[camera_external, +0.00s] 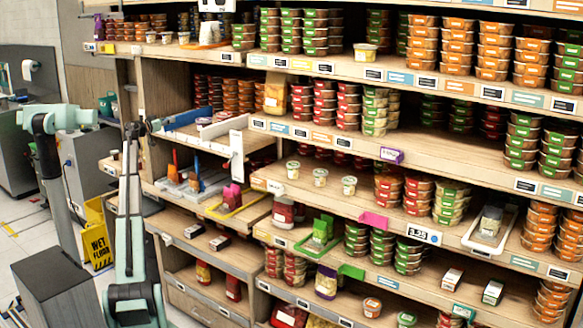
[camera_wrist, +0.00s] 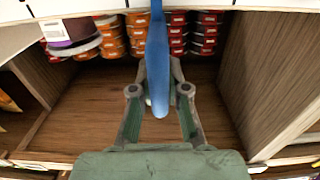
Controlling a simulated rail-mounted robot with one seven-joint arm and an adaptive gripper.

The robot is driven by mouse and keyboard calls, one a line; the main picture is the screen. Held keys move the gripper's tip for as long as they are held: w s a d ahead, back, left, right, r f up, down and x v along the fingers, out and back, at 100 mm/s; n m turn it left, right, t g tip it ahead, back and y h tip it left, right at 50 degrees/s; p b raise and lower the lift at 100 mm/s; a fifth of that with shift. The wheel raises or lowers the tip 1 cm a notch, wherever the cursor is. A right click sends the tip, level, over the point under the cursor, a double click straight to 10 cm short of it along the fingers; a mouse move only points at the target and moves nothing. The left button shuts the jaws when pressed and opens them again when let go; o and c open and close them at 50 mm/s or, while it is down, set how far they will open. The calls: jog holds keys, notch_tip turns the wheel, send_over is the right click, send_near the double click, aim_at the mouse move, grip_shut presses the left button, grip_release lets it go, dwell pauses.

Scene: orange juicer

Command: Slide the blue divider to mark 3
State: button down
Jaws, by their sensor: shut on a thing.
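The blue divider (camera_external: 187,118) is a long thin bar on the upper left shelf. In the wrist view the blue divider (camera_wrist: 157,55) runs from the top edge down between my fingers, its rounded near end toward the camera. My gripper (camera_wrist: 161,72) is shut on the divider, one finger on each side. In the external view my gripper (camera_external: 154,125) is small and dark at the divider's left end. I cannot make out the numbered marks or mark 3.
A white panel (camera_external: 236,150) stands at the shelf's right side. Stacked red and orange tubs (camera_wrist: 190,30) stand behind the divider. Wooden side walls (camera_wrist: 250,70) flank the bay, and its wooden floor (camera_wrist: 85,100) is bare. Tools (camera_external: 194,180) stand on the shelf below.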

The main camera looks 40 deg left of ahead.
jog(key=shift+d, duration=1.1)
jog(key=c, duration=1.2)
grip_release()
jog(key=shift+w, duration=0.1)
jog(key=shift+o, duration=0.2)
jog(key=s, duration=1.2)
jog(key=shift+d, duration=0.25)
